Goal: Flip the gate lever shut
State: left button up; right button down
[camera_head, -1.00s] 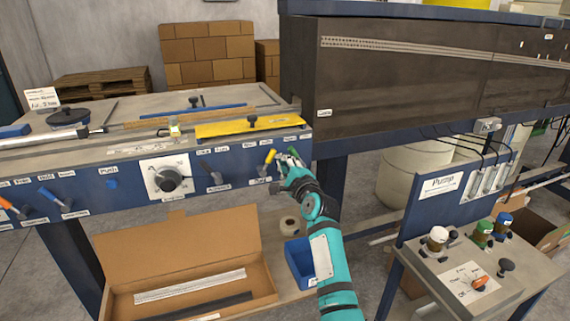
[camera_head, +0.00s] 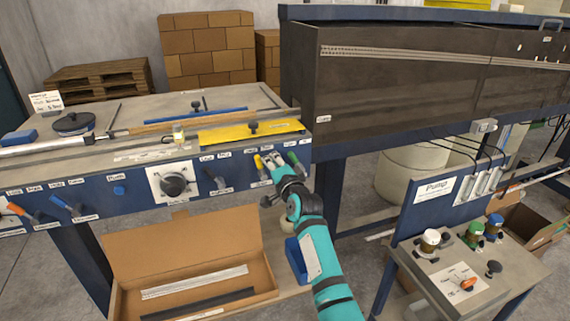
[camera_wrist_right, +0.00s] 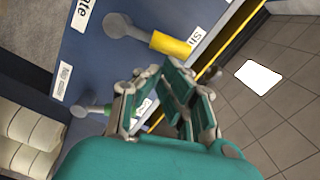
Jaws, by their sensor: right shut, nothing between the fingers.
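The yellow-handled lever (camera_head: 258,161) on the blue front panel leans up and to the left in the head view. In the wrist view the yellow lever (camera_wrist_right: 170,43) has a label ending in "ate" beside its pivot and points towards a partly cut-off label starting with "S". My right gripper (camera_head: 271,159) is shut and empty, just right of the yellow lever in the head view. In the wrist view its fingers (camera_wrist_right: 166,92) stand clear of the yellow handle. My left gripper is not in view.
A green-handled lever (camera_head: 293,158) sits just right of my right gripper; it also shows in the wrist view (camera_wrist_right: 95,110). A black knob (camera_head: 173,184) and a dark lever (camera_head: 214,178) are further left. A yellow plate (camera_head: 240,133) lies above the panel.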

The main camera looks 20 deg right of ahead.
jog(key=shift+a+r+n+p, duration=0.15)
jog(key=shift+a+n+p, duration=0.65)
jog(key=shift+n, duration=0.6)
jog(key=shift+a, duration=0.1)
jog(key=shift+s, duration=0.1)
